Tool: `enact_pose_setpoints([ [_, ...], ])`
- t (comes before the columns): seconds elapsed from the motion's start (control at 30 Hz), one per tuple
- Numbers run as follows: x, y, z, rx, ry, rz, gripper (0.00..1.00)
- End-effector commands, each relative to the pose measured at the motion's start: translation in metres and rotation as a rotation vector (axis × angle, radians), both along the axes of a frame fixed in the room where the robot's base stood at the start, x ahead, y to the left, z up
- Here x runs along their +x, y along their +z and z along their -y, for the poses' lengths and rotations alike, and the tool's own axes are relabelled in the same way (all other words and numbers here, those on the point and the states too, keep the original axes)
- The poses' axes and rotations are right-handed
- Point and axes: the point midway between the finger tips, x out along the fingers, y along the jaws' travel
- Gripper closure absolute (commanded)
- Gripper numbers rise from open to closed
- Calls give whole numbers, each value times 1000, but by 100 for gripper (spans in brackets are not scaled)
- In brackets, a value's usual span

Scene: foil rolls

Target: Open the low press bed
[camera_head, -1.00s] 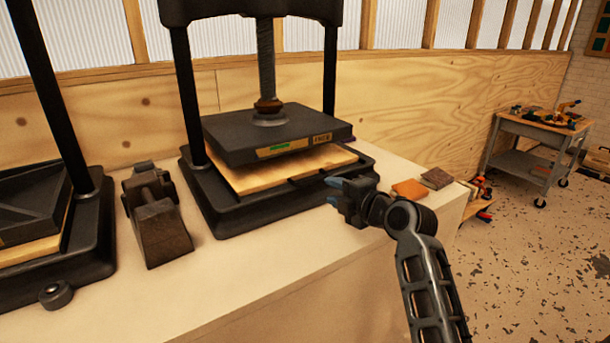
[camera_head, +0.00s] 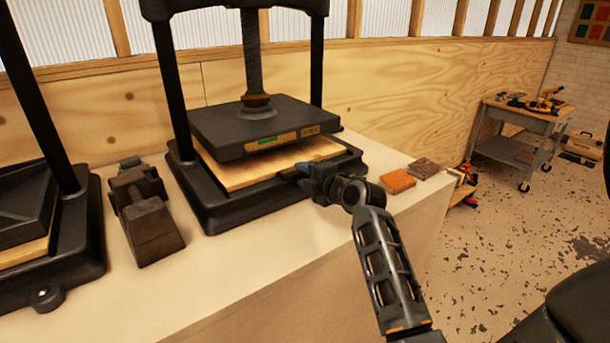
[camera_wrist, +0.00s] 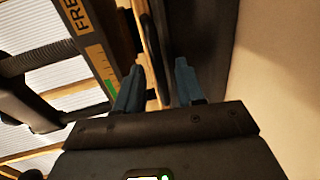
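The press (camera_head: 265,112) in the middle of the bench has a black upper plate with a tan label and green mark. Below the plate, a pale wooden bed board (camera_head: 238,177) sticks out at the front over the black base. My gripper (camera_head: 308,178) is at the right part of the bed's front edge. In the wrist view my gripper (camera_wrist: 158,85) has its blue fingers apart, with a wooden edge and a dark strip between them. A dark handle showed at this edge earlier; my fingers now largely hide that spot. I cannot tell whether they touch it.
A second press (camera_head: 75,235) stands at the left, with a dark metal block (camera_head: 148,220) between the two. An orange block (camera_head: 397,181) and a brown block (camera_head: 424,168) lie right of my gripper. The bench front is clear. A tool cart (camera_head: 520,135) stands far right.

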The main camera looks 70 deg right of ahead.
Motion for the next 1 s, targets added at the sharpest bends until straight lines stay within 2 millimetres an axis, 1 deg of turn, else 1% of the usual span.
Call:
enact_pose_setpoints([
  [0.03,0,0,0,0,0,0,62],
  [0.07,0,0,0,0,0,0,65],
  [0.43,0,0,0,1,0,-1,100],
  [1.0,-1,-1,-1,1,0,-1,100],
])
